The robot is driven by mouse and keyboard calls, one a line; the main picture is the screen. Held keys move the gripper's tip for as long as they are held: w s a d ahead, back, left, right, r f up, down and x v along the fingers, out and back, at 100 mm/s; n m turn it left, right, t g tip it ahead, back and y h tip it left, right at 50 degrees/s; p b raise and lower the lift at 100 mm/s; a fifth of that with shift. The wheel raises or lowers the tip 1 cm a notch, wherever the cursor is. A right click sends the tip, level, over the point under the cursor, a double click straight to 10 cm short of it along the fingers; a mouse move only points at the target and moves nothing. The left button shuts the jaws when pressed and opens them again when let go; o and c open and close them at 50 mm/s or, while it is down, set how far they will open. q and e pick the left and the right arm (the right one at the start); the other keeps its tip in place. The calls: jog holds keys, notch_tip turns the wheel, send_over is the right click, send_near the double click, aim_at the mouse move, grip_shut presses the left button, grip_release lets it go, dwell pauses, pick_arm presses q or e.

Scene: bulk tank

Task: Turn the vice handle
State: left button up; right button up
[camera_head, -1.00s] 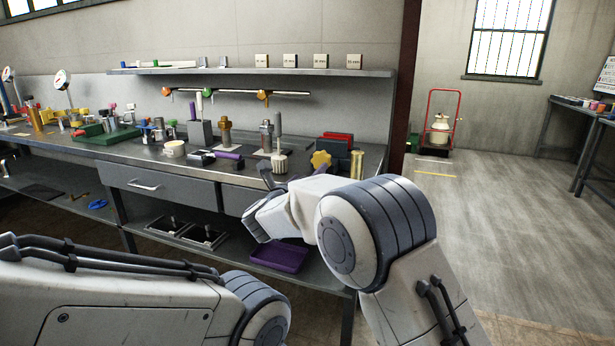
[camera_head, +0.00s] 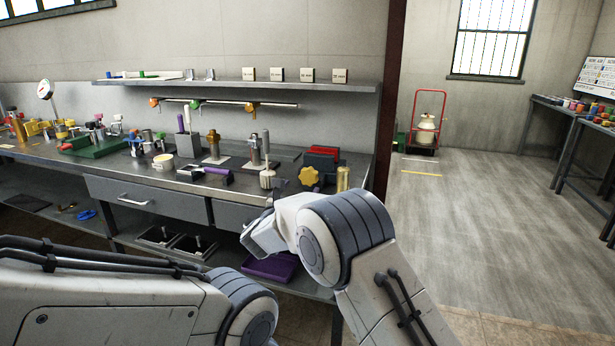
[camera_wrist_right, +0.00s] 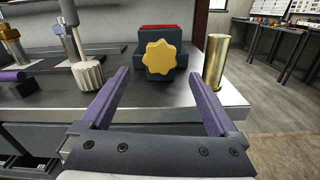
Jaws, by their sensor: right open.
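The vice is a dark blue-grey block with red on top (camera_head: 322,158) at the right end of the workbench. Its handle is a yellow lobed knob (camera_head: 309,176) on the front face. In the right wrist view the yellow knob (camera_wrist_right: 160,57) faces me, a little above and between the fingers. My right gripper (camera_wrist_right: 157,98) is open with purple fingers, empty and short of the knob. In the head view its fingers (camera_head: 274,196) are partly hidden by my wrist. My left arm shows at the lower left, but its gripper is out of view.
A brass cylinder (camera_wrist_right: 215,62) stands just right of the vice near the bench edge. A ribbed pale metal piece (camera_wrist_right: 88,74) stands to the left. Purple-handled tool (camera_head: 217,173) and cup (camera_head: 163,162) lie farther left. A purple tray (camera_head: 270,267) is on the lower shelf.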

aim_at(307, 179)
jog(key=p+x, duration=0.1)
jog(key=x, duration=0.6)
jog(key=shift+w+d, duration=0.1)
jog(key=shift+w, duration=0.2)
jog(key=c, duration=1.4)
